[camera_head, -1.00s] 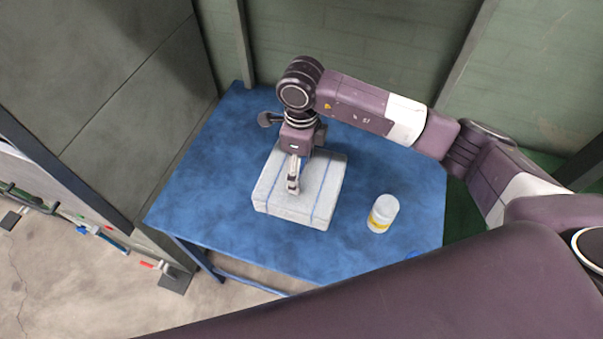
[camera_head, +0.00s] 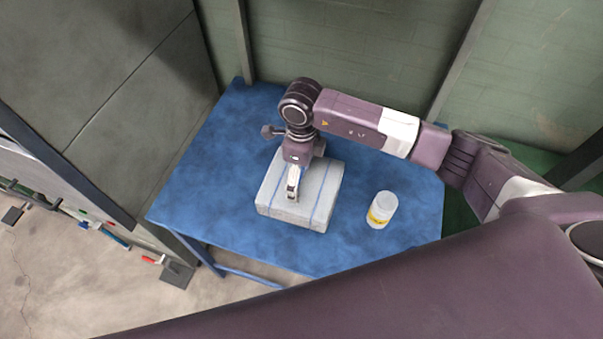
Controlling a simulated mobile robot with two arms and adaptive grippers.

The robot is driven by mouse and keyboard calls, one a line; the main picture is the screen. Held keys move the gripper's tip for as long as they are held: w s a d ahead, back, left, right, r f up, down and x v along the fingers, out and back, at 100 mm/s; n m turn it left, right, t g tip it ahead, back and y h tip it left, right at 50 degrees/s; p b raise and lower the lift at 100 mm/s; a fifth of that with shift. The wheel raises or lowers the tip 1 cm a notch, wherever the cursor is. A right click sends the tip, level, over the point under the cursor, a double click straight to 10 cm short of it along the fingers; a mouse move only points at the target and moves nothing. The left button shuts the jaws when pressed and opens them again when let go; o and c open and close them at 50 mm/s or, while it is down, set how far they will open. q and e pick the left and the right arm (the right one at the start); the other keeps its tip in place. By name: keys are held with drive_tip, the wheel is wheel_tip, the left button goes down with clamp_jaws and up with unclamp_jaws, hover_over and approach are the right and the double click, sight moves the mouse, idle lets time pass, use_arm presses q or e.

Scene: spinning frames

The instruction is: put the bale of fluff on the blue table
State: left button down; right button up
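The bale of fluff (camera_head: 323,190) is a pale grey-white block with thin blue straps. It rests on the blue table (camera_head: 205,190), left of the table's middle. My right gripper (camera_head: 293,193) points down over the bale, its fingers at the bale's upper face near the left part. The fingers overlap in this view, so I cannot tell whether they are open, shut, or holding the bale. My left gripper is not in view.
A white jar with a yellow label (camera_head: 382,210) stands on the table to the right of the bale. A grey panel (camera_head: 110,90) rises on the left and a green wall (camera_head: 350,45) behind. The table's left part is clear.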

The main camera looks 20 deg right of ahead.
drive_tip(key=shift+r, duration=0.1)
wheel_tip(320, 180, up, 11)
drive_tip(key=b, duration=0.4)
drive_tip(key=shift+r, duration=0.55)
drive_tip(key=shift+f, duration=0.1)
